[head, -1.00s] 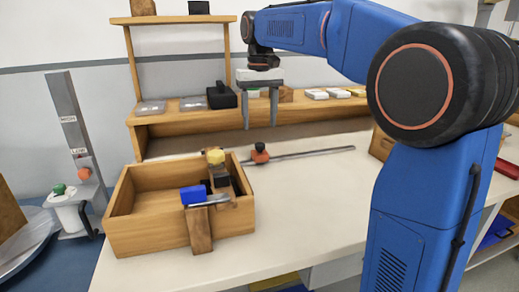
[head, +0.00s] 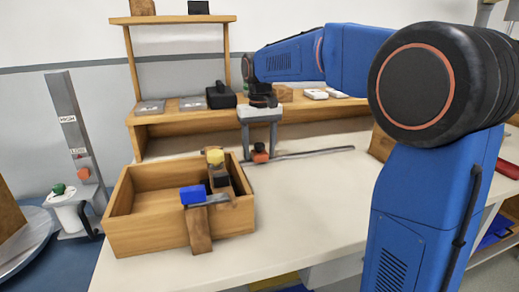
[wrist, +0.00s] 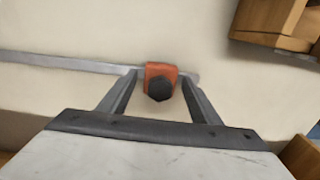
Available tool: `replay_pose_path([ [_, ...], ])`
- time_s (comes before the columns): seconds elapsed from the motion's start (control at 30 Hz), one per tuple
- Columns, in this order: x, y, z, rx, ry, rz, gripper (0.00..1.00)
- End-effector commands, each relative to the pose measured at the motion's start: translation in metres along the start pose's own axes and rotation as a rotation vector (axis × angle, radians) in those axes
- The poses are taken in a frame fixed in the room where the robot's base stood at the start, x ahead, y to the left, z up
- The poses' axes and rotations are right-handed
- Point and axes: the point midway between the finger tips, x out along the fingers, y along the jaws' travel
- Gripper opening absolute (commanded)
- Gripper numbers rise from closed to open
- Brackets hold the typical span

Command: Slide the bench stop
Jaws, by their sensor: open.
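The bench stop (head: 260,154) is a small orange block with a dark knob on top. It sits near the left end of a grey metal rail (head: 315,152) on the white bench. My gripper (head: 260,152) is open and points down over the stop. In the wrist view the orange stop (wrist: 161,78) lies between the two fingers of my gripper (wrist: 160,82), with a gap visible on each side. In that view the rail (wrist: 60,62) runs off to the left. I cannot tell exactly how far down the fingertips reach beside the stop.
A wooden shelf (head: 170,120) with a black case (head: 221,97) stands behind. The bench (head: 310,200) in front of the rail is clear.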

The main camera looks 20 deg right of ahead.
Motion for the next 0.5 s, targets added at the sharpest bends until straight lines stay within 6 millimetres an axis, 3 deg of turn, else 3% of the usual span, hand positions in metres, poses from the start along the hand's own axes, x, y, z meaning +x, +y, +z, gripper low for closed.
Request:
replay_pose_path([
  [0.07, -0.0001, 0.0, 0.0, 0.0, 0.0, 0.0, 0.53],
  [0.2, -0.0002, 0.0, 0.0, 0.0, 0.0, 0.0, 0.2],
  [0.3, -0.0003, 0.0, 0.0, 0.0, 0.0, 0.0, 0.0],
  [0.5, -0.0003, 0.0058, 0.0, 0.001, 0.0, 0.0, 0.0],
])
